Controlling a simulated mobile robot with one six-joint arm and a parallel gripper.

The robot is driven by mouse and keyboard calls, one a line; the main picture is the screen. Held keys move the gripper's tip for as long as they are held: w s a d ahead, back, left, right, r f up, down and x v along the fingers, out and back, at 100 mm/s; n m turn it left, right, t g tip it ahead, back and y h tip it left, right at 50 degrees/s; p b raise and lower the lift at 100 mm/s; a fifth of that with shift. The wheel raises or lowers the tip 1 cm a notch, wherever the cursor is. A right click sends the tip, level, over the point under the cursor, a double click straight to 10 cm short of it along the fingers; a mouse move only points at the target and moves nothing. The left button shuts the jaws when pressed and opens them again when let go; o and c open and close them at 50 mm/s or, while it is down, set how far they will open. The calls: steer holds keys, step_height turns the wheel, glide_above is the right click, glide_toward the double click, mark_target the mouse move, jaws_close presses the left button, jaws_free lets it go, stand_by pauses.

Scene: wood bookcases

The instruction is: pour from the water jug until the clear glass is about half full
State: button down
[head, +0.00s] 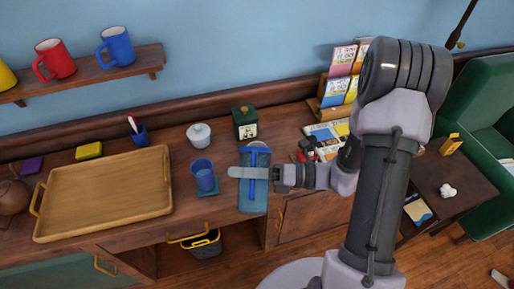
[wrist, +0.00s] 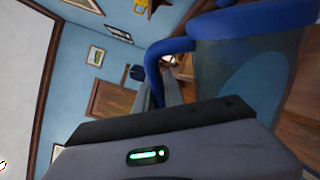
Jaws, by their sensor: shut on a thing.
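My gripper (head: 250,173) is shut on the water jug (head: 254,200), a see-through bluish jug with a blue handle. The jug hangs in front of the counter edge, apart from the glass and just right of it, and looks close to upright. In the wrist view the jug (wrist: 238,65) fills the upper right, its blue handle between the jaws. No stream shows between jug and glass.
A wooden tray (head: 60,222) lies left of the glass. Books (head: 326,132) lie at right. A bin (head: 205,245) sits below the counter. Mugs stand on the wall shelf (head: 85,80).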

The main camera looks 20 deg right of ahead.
steer(key=shift+w+d+r+m+p, duration=0.15)
steer(key=shift+w+r+m+p, duration=0.25)
steer(key=shift+r+p, duration=0.2)
steer(key=shift+w+d+r+m+p, duration=0.1)
steer(key=shift+w+r+m+p, duration=0.2)
steer(key=shift+r+m+p, duration=0.3)
stand_by(2.8)
